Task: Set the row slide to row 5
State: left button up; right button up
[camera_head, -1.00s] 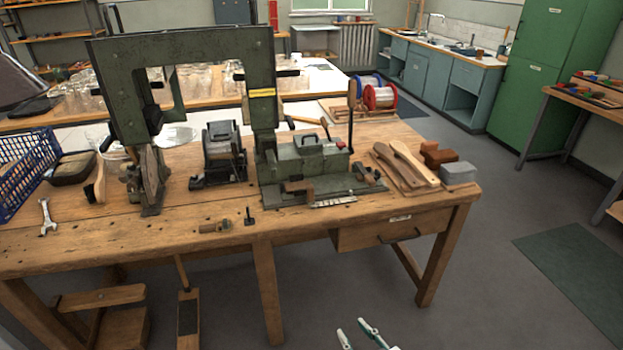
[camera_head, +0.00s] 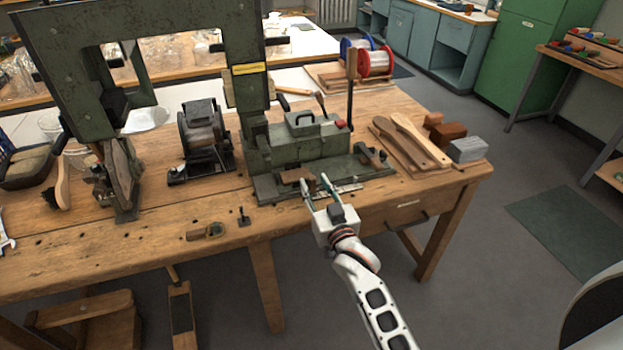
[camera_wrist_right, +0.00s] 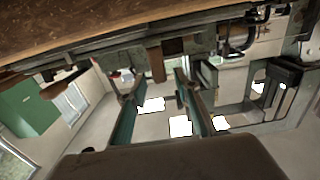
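The green tufting machine (camera_head: 290,148) stands on the wooden bench. A low slide-like rail (camera_head: 270,192) runs along its front, with a brown wooden piece (camera_head: 297,174) and a pale marked strip (camera_head: 347,188). Row numbers are too small to read. My right gripper (camera_head: 314,184) is open at the rail's front, its fingertips close to the wooden piece. In the right wrist view, the open fingers (camera_wrist_right: 160,100) point towards a brown block (camera_wrist_right: 156,63) that shows between them. Contact cannot be told. My left gripper is not in view.
A tall green frame (camera_head: 145,20) rises at the left, beside a dark motor-like unit (camera_head: 202,135). Brush-shaped wooden boards (camera_head: 410,145) and blocks (camera_head: 450,132) lie at the right. A small wooden-handled tool (camera_head: 207,231) lies near the bench's front edge.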

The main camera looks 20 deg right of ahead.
aim_at(313, 182)
jog(key=shift+w, duration=1.1)
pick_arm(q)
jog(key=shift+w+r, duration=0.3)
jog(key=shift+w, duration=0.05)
pick_arm(e)
jog(key=shift+w, duration=0.4)
grip_shut()
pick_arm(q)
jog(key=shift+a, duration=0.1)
pick_arm(e)
jog(key=shift+a, duration=0.1)
